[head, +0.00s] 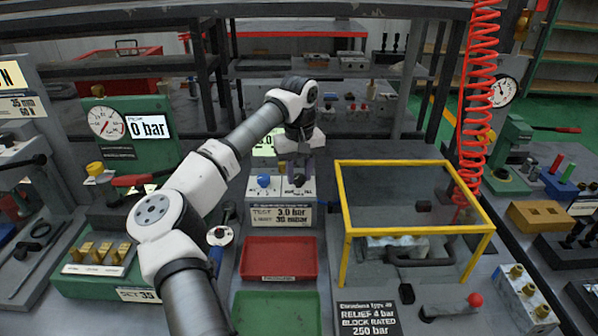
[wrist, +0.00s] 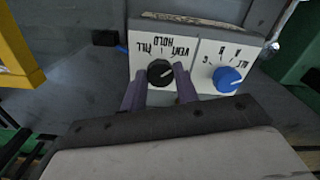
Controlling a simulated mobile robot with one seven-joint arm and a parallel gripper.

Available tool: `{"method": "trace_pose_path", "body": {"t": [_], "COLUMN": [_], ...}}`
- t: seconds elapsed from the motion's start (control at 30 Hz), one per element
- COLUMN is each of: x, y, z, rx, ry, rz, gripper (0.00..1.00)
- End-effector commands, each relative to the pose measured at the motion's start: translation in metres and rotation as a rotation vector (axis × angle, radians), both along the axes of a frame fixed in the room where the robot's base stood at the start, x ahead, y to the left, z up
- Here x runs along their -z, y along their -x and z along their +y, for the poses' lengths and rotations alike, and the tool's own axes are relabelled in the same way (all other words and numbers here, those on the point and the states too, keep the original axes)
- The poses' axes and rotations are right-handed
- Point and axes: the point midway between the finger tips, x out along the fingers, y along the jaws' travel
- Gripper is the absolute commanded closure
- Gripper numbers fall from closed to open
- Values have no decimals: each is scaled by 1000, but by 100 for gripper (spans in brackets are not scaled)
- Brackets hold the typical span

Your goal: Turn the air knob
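No label reading "air" is legible. The blue knob also shows in the head view (head: 263,181). My gripper (wrist: 160,77) has its fingers apart, one on each side of the black knob. A narrow gap seems to show at each side; firm contact is not visible.
A yellow frame guard (head: 416,230) stands close on the right. A red tray (head: 279,259) and a green tray (head: 276,313) lie in front of the box. A red coiled hose (head: 477,100) hangs at the right. A gauge block with a 0 bar display (head: 148,127) stands left.

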Motion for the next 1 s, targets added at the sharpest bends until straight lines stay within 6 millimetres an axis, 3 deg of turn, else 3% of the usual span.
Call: {"method": "trace_pose_path", "body": {"t": [0.07,0.47,1.0], "x": [0,-1,-2], "y": [0,0,-1], "z": [0,0,0], "rx": [0,-78,-537], "ry": [0,0,-2], "rz": [0,-1,-3], "gripper": [92,93,93]}}
